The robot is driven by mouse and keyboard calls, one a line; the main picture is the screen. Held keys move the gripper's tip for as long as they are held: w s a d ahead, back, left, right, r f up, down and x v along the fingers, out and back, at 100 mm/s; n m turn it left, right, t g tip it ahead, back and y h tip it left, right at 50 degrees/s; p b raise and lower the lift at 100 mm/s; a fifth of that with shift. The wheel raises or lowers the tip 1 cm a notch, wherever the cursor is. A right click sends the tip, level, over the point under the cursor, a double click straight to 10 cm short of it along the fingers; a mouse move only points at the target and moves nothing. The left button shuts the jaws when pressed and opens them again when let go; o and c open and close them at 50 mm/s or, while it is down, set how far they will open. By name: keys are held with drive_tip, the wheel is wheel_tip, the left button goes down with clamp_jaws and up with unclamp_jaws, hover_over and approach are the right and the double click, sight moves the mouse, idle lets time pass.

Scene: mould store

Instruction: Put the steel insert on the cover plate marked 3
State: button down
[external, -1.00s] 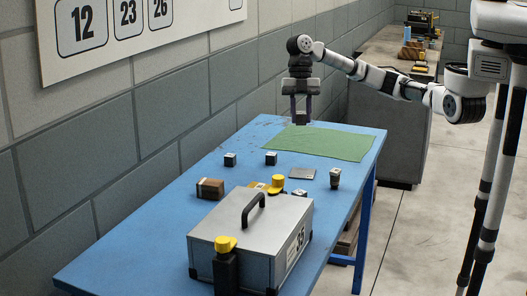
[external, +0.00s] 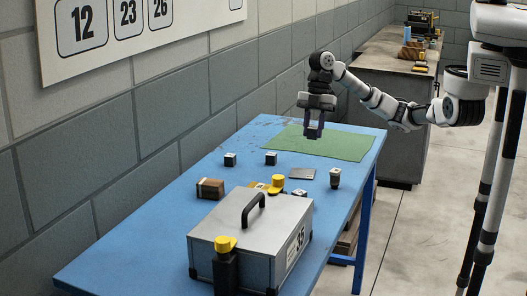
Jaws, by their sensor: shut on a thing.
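A flat grey plate (external: 302,174) lies on the blue table, nearer the camera than the gripper. Small dark blocks with pale tops stand around it: one at left (external: 230,159), one in the middle (external: 270,158) and a taller one at right (external: 335,178). I cannot read a 3 on any of them.
The green mat (external: 345,146) at the far end looks bare.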

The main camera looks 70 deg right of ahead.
sight(310, 176)
wheel_tip(310, 176, down, 12)
drive_tip(key=shift+r+p, duration=0.1)
drive_tip(key=shift+p, duration=0.65)
drive_tip(key=c, duration=1.1)
unclamp_jaws()
drive_tip(key=shift+r, duration=0.1)
drive_tip(key=b+v, duration=0.2)
drive_tip(key=v, duration=1)
drive_tip(key=shift+b, duration=0.35)
